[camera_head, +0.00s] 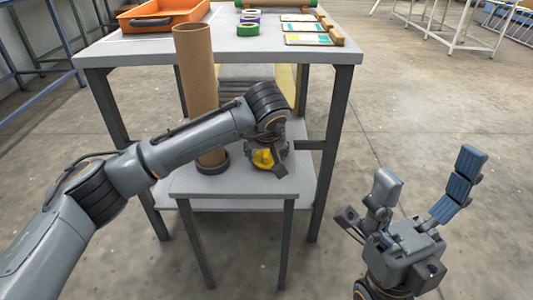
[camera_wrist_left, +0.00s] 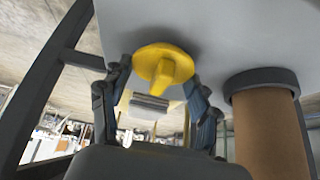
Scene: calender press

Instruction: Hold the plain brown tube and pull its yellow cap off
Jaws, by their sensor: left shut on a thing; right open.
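The plain brown tube (camera_head: 196,75) stands upright on the small grey stand, its foot in a dark ring (camera_head: 213,164). In the left wrist view the tube (camera_wrist_left: 268,130) and its ring (camera_wrist_left: 262,80) are at the right, in an inverted picture. The yellow cap (camera_head: 264,158) is apart from the tube, to its right, low over the stand. My left gripper (camera_wrist_left: 160,80) is shut on the cap (camera_wrist_left: 164,66), one finger on each side of its knob. The arm hides part of the tube. My right gripper (camera_head: 431,168) is open and empty at the right.
The small stand (camera_head: 225,182) is in front of a larger grey table (camera_head: 140,48). On that table are an orange tray (camera_head: 165,14), a green tape roll (camera_head: 248,29) and several cards at a wooden strip (camera_head: 337,36).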

